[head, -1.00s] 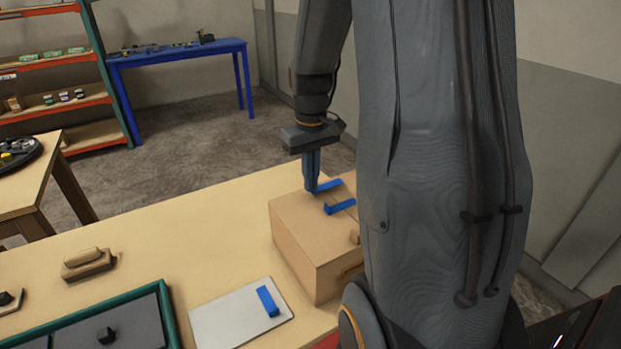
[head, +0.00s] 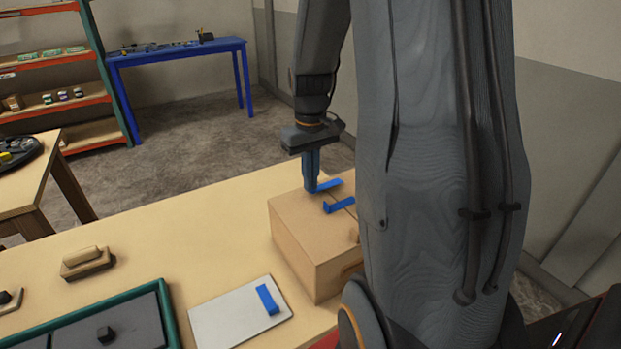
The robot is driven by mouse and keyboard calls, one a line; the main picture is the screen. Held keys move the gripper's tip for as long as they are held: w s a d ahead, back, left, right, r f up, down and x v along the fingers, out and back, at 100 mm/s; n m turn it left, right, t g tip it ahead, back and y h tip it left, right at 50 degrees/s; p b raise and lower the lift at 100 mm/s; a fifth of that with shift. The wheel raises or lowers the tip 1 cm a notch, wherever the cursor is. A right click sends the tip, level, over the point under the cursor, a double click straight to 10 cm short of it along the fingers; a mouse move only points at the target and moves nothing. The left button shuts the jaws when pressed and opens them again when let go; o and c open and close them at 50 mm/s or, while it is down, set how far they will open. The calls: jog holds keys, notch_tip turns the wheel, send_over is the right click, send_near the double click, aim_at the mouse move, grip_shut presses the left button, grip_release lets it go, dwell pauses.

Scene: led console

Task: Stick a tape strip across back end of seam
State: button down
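A cardboard box (head: 300,245) stands on the wooden table with its top closed, and a seam (head: 350,210) shows on the top. One blue tape strip (head: 340,205) lies across the seam near the middle of the top. Another blue strip (head: 328,186) is at the back end of the top, beside my fingertips. My gripper (head: 312,187) points straight down at the back left of the box top. I cannot tell whether its fingers still grip that strip. A third blue strip (head: 267,300) lies on a pale grey board. My arm hides the right part of the box.
A green-rimmed tray (head: 70,318) with dark compartments and a wooden block with a handle (head: 87,262) are further left. The table (head: 190,245) between them is clear. A blue bench (head: 180,52) stands far behind.

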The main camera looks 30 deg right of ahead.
jog(key=shift+f, duration=0.75)
dwell(0.5)
jog(key=c, duration=1.9)
grip_release()
jog(key=shift+r, duration=0.15)
notch_tip(320, 180, up, 8)
jog(key=shift+f+b, duration=0.2)
jog(key=shift+b, duration=0.85)
jog(key=shift+t, duration=0.3)
jog(key=s+a+f, duration=0.1)
jog(key=a, duration=0.2)
jog(key=s+a+f, duration=0.1)
jog(key=a, duration=0.2)
jog(key=s+a+f, duration=0.1)
jog(key=a+f, duration=0.1)
jog(key=a, duration=0.1)
jog(key=shift+n+t, duration=0.3)
jog(key=shift+t, duration=0.1)
jog(key=s+a+f, duration=0.1)
jog(key=s+a, duration=0.1)
jog(key=a, duration=0.1)
jog(key=s+a+f, duration=0.3)
jog(key=s+a, duration=0.1)
jog(key=a, duration=0.1)
jog(key=shift+s+a+f, duration=0.15)
jog(key=shift+a+f, duration=0.15)
jog(key=shift+f, duration=0.05)
